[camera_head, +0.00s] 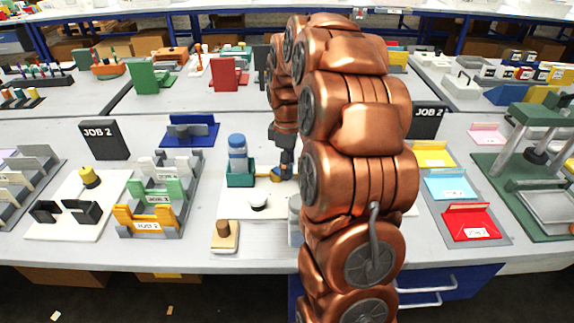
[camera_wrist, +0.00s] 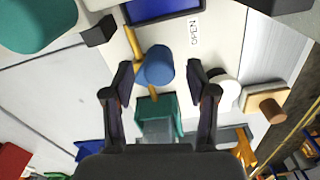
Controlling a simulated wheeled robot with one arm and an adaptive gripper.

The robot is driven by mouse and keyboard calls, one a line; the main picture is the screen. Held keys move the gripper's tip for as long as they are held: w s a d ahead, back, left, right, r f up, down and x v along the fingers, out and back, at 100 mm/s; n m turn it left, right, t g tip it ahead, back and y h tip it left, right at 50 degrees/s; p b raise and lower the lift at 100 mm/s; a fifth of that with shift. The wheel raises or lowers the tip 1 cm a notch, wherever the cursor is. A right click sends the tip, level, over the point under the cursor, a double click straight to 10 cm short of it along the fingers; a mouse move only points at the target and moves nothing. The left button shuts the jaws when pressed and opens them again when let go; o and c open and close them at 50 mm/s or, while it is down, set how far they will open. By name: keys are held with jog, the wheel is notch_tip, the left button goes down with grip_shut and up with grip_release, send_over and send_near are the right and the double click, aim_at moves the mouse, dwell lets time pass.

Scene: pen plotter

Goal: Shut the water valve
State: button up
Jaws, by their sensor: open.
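The water valve shows in the wrist view as a round blue hub (camera_wrist: 158,65) with a thin orange-yellow lever (camera_wrist: 133,42) crossing it. A label reading OPEN (camera_wrist: 194,36) lies on the white board beside it. My gripper (camera_wrist: 163,75) is open, with one finger on each side of the hub and visible gaps between. I cannot tell whether the fingertips are level with the hub. In the head view my gripper (camera_head: 284,168) is at the valve, and the orange lever (camera_head: 270,175) points left. My arm hides the board's right part.
A teal holder (camera_head: 240,180) with a blue-capped bottle (camera_head: 238,150) stands left of the valve. A white disc (camera_head: 258,201) and a wood-topped block (camera_head: 225,236) lie nearer the front edge. Orange and green racks (camera_head: 150,222) stand farther left, coloured trays (camera_head: 470,222) to the right.

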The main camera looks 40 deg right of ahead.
jog(key=shift+f, duration=0.65)
jog(key=shift+c, duration=0.2)
grip_shut()
